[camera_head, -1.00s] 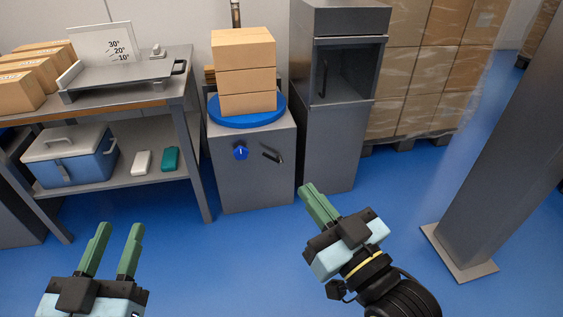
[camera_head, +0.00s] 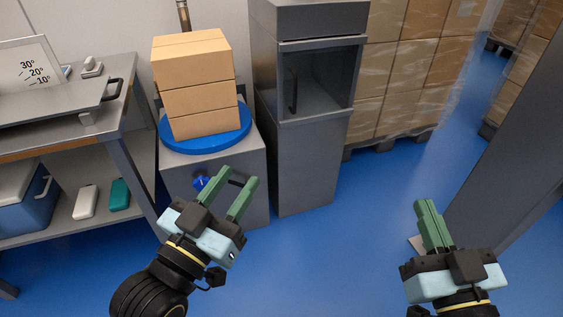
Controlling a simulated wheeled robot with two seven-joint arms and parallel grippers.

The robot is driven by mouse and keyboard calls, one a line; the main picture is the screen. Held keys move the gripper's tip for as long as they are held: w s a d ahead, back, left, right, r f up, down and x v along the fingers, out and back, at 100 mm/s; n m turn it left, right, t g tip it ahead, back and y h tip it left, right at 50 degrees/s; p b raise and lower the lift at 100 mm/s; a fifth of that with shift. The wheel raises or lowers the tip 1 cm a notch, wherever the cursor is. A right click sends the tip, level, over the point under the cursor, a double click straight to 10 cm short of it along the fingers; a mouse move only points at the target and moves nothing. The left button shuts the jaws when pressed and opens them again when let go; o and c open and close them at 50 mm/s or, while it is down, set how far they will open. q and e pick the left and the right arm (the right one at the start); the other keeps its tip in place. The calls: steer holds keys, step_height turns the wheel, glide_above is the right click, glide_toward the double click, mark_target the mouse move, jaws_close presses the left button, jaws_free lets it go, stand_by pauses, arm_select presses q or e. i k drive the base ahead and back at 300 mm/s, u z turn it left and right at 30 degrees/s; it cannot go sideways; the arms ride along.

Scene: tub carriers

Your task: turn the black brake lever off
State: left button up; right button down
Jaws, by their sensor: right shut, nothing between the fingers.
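The grey cabinet (camera_head: 173,163) stands left of centre, with a blue knob (camera_head: 200,183) on its front. Beside the knob, a small dark part of the black brake lever (camera_head: 237,182) shows between the fingers of my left gripper (camera_head: 240,175). The rest of the lever is hidden, so its angle cannot be told. My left gripper is open in front of the cabinet; I cannot tell whether it touches the lever. My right gripper (camera_head: 426,206) is shut and empty, over the floor at the right, well away from the cabinet.
Several cardboard boxes (camera_head: 200,97) are stacked on a blue turntable (camera_head: 245,136) on the cabinet. A tall grey unit (camera_head: 302,170) stands close on its right, and a bench (camera_head: 128,170) on its left. A grey post (camera_head: 520,160) is at the right. Blue floor (camera_head: 345,240) lies open between.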

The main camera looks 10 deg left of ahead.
mark_target(233, 182)
steer(key=u, duration=0.1)
steer(key=i, duration=0.8)
steer(key=u, duration=0.95)
steer(key=i, duration=0.4)
steer(key=u, duration=0.5)
